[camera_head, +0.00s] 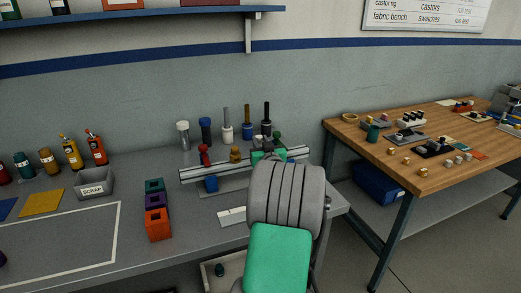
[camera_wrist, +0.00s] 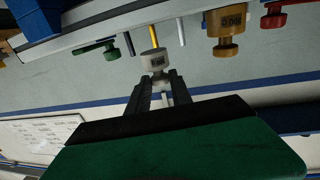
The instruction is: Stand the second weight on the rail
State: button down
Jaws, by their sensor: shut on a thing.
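In the wrist view my gripper (camera_wrist: 156,78) is shut on a small pale grey weight (camera_wrist: 154,60) with a dark label. The weight is close to the rail (camera_wrist: 135,27); I cannot tell whether they touch. A brown labelled weight (camera_wrist: 226,30) and a red one (camera_wrist: 272,20) are to the right, and a green knob (camera_wrist: 98,46) is to the left. In the head view the rail (camera_head: 186,178) carries the red (camera_head: 204,155) and brown (camera_head: 235,154) pieces; my arm hides the gripper.
Several tall handled tools stand behind the rail, including a blue one (camera_head: 205,130). Coloured open blocks (camera_head: 157,205) and a scrap bin (camera_head: 94,184) are left on the grey bench. A wooden bench (camera_head: 455,175) stands at right.

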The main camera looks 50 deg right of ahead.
jog(key=shift+f, duration=1.4)
jog(key=shift+f, duration=0.1)
jog(key=shift+f, duration=0.15)
jog(key=c, duration=1.1)
grip_release()
jog(key=shift+c, duration=0.2)
jog(key=b+v, duration=0.1)
jog(key=v, duration=1.1)
jog(key=shift+b, duration=0.3)
